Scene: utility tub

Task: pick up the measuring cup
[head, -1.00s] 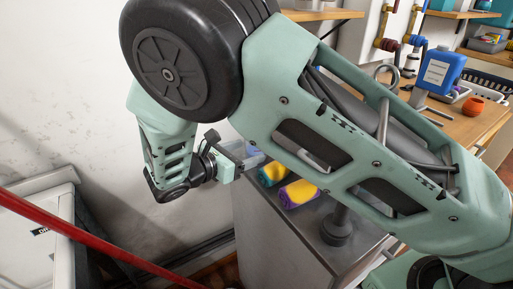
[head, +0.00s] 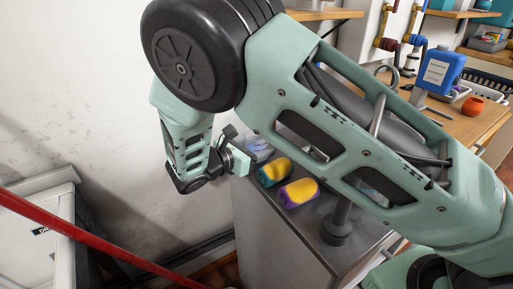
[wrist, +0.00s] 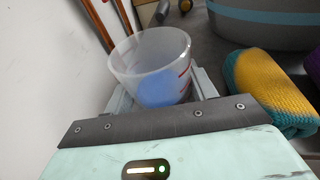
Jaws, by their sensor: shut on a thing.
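The measuring cup (wrist: 152,58) is clear plastic with red marks and a blue tint low inside. In the wrist view it sits between the two fingers of my gripper (wrist: 163,95), which is shut on it. The cup looks upright, its open rim facing up toward the camera. In the head view, my gripper (head: 246,160) is at the far left corner of the grey cabinet top, and the pale bluish cup (head: 260,148) shows just beyond it, partly hidden by my arm. I cannot tell whether its base touches the surface.
A teal-and-yellow rolled cloth (head: 274,172) and a purple-and-yellow one (head: 299,192) lie right of the cup on the grey cabinet (head: 285,235). A grey tub with a blue band (wrist: 265,25) stands behind. The wall is close on the left; a red pole (head: 90,240) crosses the lower left.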

